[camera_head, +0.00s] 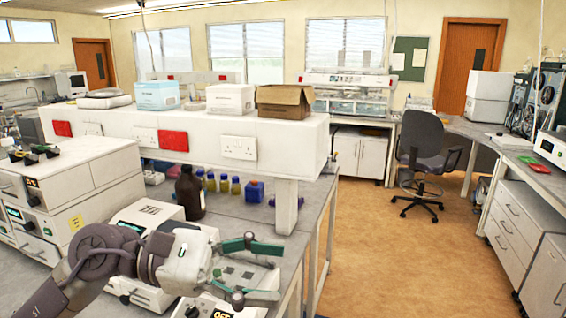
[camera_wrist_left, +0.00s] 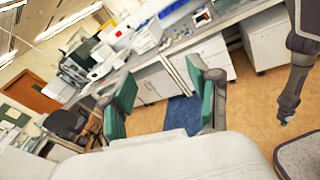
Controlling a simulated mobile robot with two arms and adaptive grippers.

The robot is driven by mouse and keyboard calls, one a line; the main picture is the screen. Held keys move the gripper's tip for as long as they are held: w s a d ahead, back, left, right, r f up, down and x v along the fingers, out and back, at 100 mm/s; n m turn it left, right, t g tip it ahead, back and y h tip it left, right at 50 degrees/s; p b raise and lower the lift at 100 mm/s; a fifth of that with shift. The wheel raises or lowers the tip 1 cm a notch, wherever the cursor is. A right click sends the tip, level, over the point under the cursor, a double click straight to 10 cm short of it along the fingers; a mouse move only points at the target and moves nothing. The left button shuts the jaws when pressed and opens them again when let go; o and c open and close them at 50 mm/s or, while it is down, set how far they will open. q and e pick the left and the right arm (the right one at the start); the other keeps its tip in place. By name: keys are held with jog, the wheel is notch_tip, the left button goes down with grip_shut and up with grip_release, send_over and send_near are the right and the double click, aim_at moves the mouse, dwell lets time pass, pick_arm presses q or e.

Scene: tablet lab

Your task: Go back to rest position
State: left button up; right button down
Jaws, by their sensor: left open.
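My left gripper (camera_head: 262,270) reaches in from the lower left in the head view, above the front of the lab bench. Its two green-padded fingers are spread apart with nothing between them. The left wrist view also shows this gripper (camera_wrist_left: 163,105) with both fingers apart and empty, with the floor and white cabinets beyond. My right gripper is not in the head view.
White bench instruments (camera_head: 145,222) stand close behind my left arm. A brown bottle (camera_head: 189,192) and several small yellow-blue bottles stand under the raised shelf (camera_head: 275,128). An open cardboard box (camera_head: 285,101) is on the shelf. An office chair (camera_head: 421,160) stands on open floor (camera_head: 385,255) to the right.

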pick_arm(q)
jog(key=w+a+n+t+y, duration=0.1)
jog(key=w+a+n+t, duration=0.3)
jog(key=n+t, duration=0.85)
jog(key=w+a+n+t+y, duration=0.1)
jog(key=w+a+n+t, duration=0.5)
jog(key=n, duration=1.1)
jog(key=s+a+f+n+g+y, duration=0.1)
jog(key=a+f+n+y, duration=0.3)
jog(key=f+n+y, duration=0.5)
jog(key=s+a+f+n+g+y, duration=0.1)
jog(key=s+a+f+n+y, duration=0.15)
jog(key=f+n+y, duration=0.65)
jog(key=s+a+f+n+g+h, duration=0.25)
jog(key=s+f+n+g, duration=0.8)
jog(key=s+f, duration=1.15)
notch_tip(320, 180, down, 36)
jog(key=m+g+b, duration=0.2)
jog(key=g+b, duration=0.1)
jog(key=b, duration=0.6)
jog(key=s+a+f+b, duration=0.1)
jog(key=s+f+b, duration=0.2)
jog(key=s+f, duration=0.6)
jog(key=s+a+f+g+b, duration=0.1)
jog(key=s+f+b, duration=0.3)
jog(key=s+f, duration=0.4)
notch_tip(320, 180, down, 7)
jog(key=shift+s+r+b, duration=0.1)
jog(key=shift+s+b, duration=0.2)
jog(key=shift+s, duration=0.05)
